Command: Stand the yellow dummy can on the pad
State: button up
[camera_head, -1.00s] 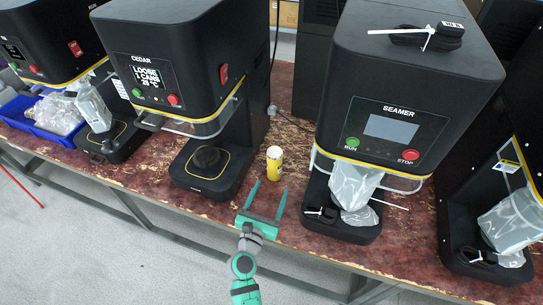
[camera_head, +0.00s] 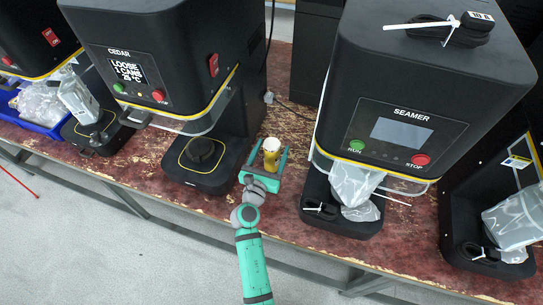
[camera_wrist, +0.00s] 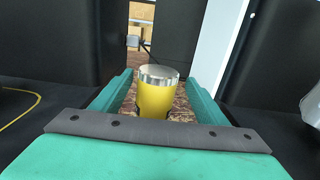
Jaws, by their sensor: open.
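The yellow dummy can (camera_head: 270,153) with a silver top stands upright on the red-brown worktop, between the CEDAR machine and the SEAMER machine. My gripper (camera_head: 265,162) is open, with its two green fingers on either side of the can. In the wrist view the can (camera_wrist: 157,95) stands between the fingers (camera_wrist: 160,92), with a gap visible on each side near the top.
The CEDAR machine (camera_head: 150,60) overhangs its base, with a clear guard above the pad. The SEAMER machine (camera_head: 420,90) at right has plastic bags on its base. A blue bin (camera_head: 40,122) of bags stands at far left. The worktop's front edge is close.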

aim_at(275, 139)
jog(key=x, duration=0.5)
jog(key=shift+w+a+r, duration=0.1)
jog(key=shift+w+a, duration=0.05)
jog(key=c, duration=1.5)
grip_shut()
jog(key=shift+r, duration=0.15)
